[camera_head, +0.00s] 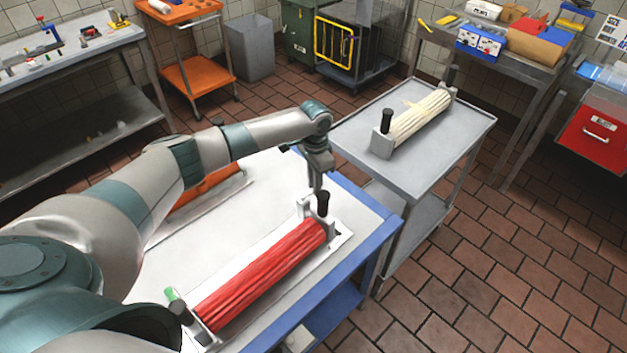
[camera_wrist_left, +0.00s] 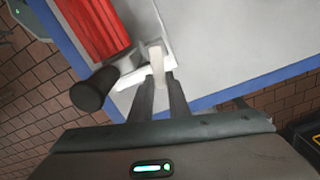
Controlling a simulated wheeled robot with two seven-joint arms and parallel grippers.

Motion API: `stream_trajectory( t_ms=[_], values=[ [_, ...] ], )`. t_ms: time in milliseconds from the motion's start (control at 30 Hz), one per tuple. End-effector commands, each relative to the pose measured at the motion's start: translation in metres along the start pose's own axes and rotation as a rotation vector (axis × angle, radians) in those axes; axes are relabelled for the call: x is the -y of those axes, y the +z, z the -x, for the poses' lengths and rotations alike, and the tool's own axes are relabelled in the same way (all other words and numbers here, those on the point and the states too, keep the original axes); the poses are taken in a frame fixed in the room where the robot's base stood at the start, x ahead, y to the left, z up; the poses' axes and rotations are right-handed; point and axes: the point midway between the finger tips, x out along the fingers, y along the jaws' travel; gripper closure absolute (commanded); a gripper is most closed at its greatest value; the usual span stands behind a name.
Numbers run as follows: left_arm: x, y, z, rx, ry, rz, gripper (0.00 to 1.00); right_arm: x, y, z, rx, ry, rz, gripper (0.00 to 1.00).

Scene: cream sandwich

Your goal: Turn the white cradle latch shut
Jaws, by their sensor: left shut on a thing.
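A red ridged roller (camera_head: 262,275) lies in a white cradle (camera_head: 341,240) on the white-topped table. A black knob (camera_head: 323,202) stands at the cradle's far end, and it also shows in the left wrist view (camera_wrist_left: 92,90). My left gripper (camera_head: 315,186) reaches down at that far end, beside the knob. In the left wrist view its fingers (camera_wrist_left: 157,84) are shut on the white latch (camera_wrist_left: 155,54), which stands up between the fingertips. The roller's end (camera_wrist_left: 92,28) is close by. In the head view the gripper partly hides the latch. My right gripper is not in view.
An orange roller (camera_head: 205,187) lies on the table's left side, partly behind my arm. A grey cart (camera_head: 355,135) at the right holds a cream roller (camera_head: 420,116) in a cradle. The table has a blue edge (camera_head: 383,237); bare white top lies left of the red roller.

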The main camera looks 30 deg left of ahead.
Motion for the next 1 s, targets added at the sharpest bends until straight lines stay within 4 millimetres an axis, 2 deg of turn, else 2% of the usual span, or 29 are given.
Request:
stream_trajectory(
  t_ms=[467,1000],
  values=[
    [-0.017,0.003,0.002,-0.002,-0.001,-0.444,1.0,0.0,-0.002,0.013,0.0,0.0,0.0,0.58],
    [-0.033,0.016,0.002,-0.003,-0.003,-0.956,1.0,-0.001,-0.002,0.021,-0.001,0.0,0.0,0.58]
  ],
)
